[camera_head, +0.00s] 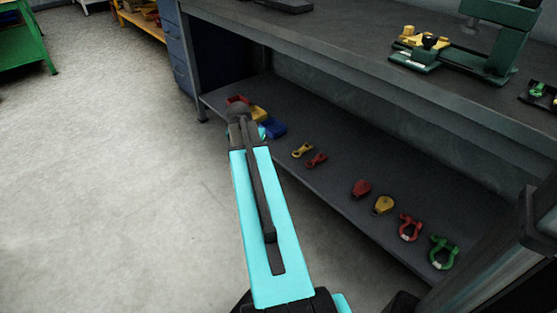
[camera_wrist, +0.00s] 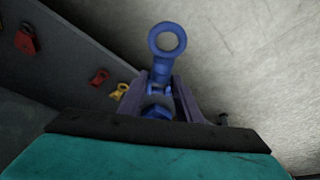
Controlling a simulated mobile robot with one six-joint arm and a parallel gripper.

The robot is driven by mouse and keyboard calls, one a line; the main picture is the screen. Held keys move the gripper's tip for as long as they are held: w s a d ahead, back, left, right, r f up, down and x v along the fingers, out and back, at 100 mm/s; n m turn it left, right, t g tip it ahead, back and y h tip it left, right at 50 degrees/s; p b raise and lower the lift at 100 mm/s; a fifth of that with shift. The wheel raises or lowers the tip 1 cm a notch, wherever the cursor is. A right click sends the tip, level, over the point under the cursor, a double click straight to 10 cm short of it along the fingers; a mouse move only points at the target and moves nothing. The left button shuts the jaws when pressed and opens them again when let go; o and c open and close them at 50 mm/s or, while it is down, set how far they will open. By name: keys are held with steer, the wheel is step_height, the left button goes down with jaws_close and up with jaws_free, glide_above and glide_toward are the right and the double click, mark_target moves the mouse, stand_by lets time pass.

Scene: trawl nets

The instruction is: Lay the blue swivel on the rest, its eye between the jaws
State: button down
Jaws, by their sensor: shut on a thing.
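In the wrist view my gripper (camera_wrist: 160,98) is shut on the blue swivel (camera_wrist: 160,68). The swivel's round eye (camera_wrist: 183,42) points away from the jaws, and its lower part sits between the two fingers. In the head view my arm hides the swivel and the fingertips; the arm's end is over the lower shelf's left end or its front edge. A green press-like tool (camera_head: 492,40) stands on the bench top, with a low green block (camera_head: 414,62) and yellow parts (camera_head: 422,38) at its left. I cannot tell which part is the rest.
On the lower shelf (camera_head: 330,180) lie a yellow swivel (camera_head: 302,151), a red swivel (camera_head: 316,160), red (camera_head: 361,189) and yellow (camera_head: 384,205) blocks, and red (camera_head: 410,228) and green (camera_head: 443,252) shackles. A blue bin (camera_head: 273,128) is left. The bench top (camera_head: 320,40) overhangs.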

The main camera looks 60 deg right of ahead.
steer(key=w+a+r+n+t, duration=0.1)
steer(key=w+a+r+n, duration=0.1)
steer(key=w+a+r, duration=0.3)
steer(key=w+a+r+n, duration=0.2)
steer(key=w+a+r, duration=0.15)
steer(key=a, duration=0.35)
steer(key=w+a+r+n+y, duration=0.1)
steer(key=a+r, duration=0.4)
steer(key=a, duration=0.7)
steer(key=w+a+r+n+t+y, duration=0.1)
steer(key=a+r+n, duration=0.4)
steer(key=a, duration=0.7)
steer(key=w+a+r+n+t+y, duration=0.1)
steer(key=a+r, duration=0.5)
steer(key=a, duration=0.7)
steer(key=w+n+y, duration=0.1)
steer(key=w+n, duration=0.1)
steer(key=shift+w+r+n, duration=0.3)
steer(key=shift+w+n, duration=0.05)
steer(key=shift+n, duration=0.05)
steer(key=shift+s, duration=0.1)
